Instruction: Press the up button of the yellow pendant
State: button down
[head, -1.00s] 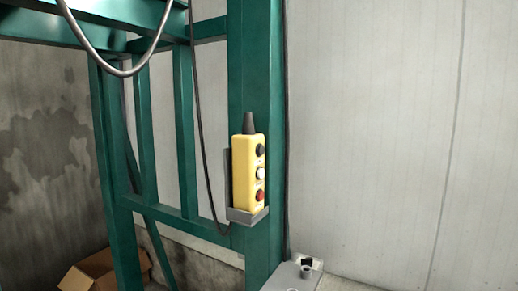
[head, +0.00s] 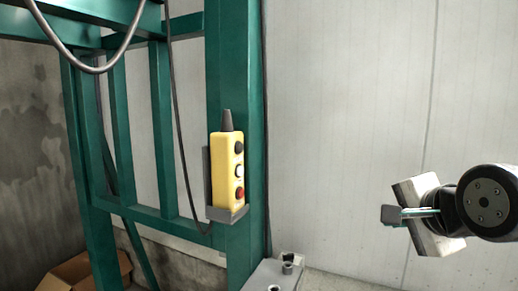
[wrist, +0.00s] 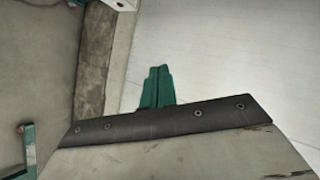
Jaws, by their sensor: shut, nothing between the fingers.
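The yellow pendant (head: 224,178) stands upright in a grey holder (head: 228,214) on a green post, left of centre in the head view. Its face carries a black button (head: 239,147) at the top, a white one (head: 239,171) in the middle and a red one (head: 240,193) at the bottom. Their markings are too small to read. My gripper (head: 392,214) is at the right, well apart from the pendant, with its fingers pointing left. It is shut and empty. Its teal fingers (wrist: 158,74) lie together in the wrist view, where the pendant does not show.
The green frame (head: 231,70) fills the left side, with a dark cable (head: 172,100) hanging beside the pendant. A grey box (head: 272,277) stands below the post. A cardboard box (head: 85,274) lies at lower left. Between pendant and gripper there is only pale wall (head: 335,120).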

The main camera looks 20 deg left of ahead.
aim_at(240, 148)
jog(key=a+r+m+t+y, duration=0.2)
jog(key=a+r+m+y, duration=0.1)
jog(key=a, duration=0.6)
jog(key=w+a+r+m+t+y, duration=0.1)
jog(key=a+r+m+y, duration=0.2)
jog(key=a+r, duration=0.3)
jog(key=a+m, duration=0.1)
jog(key=a, duration=0.2)
jog(key=shift+w+a+r+m+t+y, duration=0.25)
jog(key=shift+a+r+m+t+y, duration=0.05)
jog(key=shift+r+m+t, duration=0.1)
jog(key=shift+a, duration=0.1)
jog(key=a, duration=0.8)
jog(key=shift+w+a, duration=0.25)
jog(key=shift+w, duration=0.1)
jog(key=shift+a, duration=0.1)
jog(key=shift+a, duration=0.35)
